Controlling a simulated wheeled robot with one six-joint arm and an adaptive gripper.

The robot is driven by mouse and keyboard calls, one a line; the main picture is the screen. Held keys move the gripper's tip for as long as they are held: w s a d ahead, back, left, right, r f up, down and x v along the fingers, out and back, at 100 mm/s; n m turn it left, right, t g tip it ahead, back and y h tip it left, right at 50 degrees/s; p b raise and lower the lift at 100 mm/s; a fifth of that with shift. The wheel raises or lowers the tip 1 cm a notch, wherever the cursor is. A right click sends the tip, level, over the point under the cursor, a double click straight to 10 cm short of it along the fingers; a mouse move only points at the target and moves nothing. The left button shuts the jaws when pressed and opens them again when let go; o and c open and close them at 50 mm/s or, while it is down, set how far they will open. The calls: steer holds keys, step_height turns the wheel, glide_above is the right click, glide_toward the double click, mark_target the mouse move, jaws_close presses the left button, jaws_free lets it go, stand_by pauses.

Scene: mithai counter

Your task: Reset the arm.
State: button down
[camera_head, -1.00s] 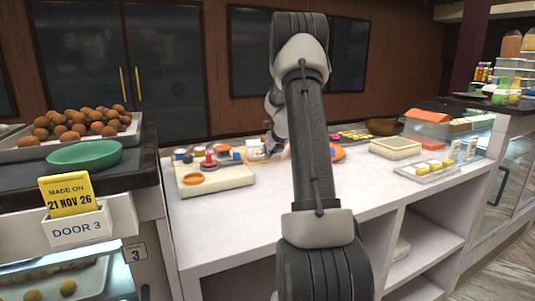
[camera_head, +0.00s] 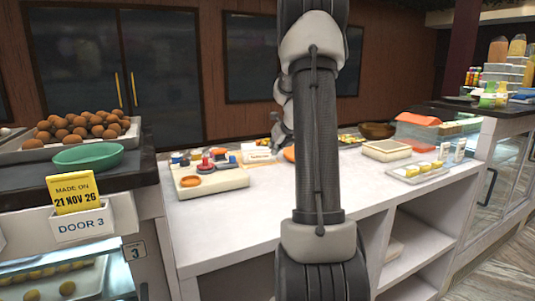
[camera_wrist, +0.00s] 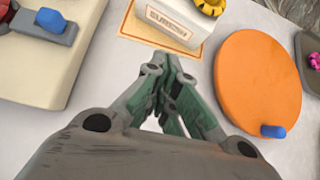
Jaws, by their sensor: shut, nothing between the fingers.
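My gripper (camera_wrist: 172,75) shows in the wrist view with its green-grey fingers drawn together at the tips. It is shut and empty. It hangs above the white counter, between a white block with printed lettering (camera_wrist: 170,22) and a round orange disc (camera_wrist: 258,82). In the head view my arm stands upright in front of the counter and hides part of it. The gripper's fingertips are not clear there.
The white counter (camera_head: 240,222) holds a cream board (camera_head: 212,182), a tray of yellow sweets (camera_head: 420,173) and a dark bowl (camera_head: 377,130). At left are a green dish (camera_head: 88,155) and a tray of brown balls (camera_head: 30,154). The counter's front strip is clear.

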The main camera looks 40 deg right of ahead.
steer(key=shift+s+r, duration=0.15)
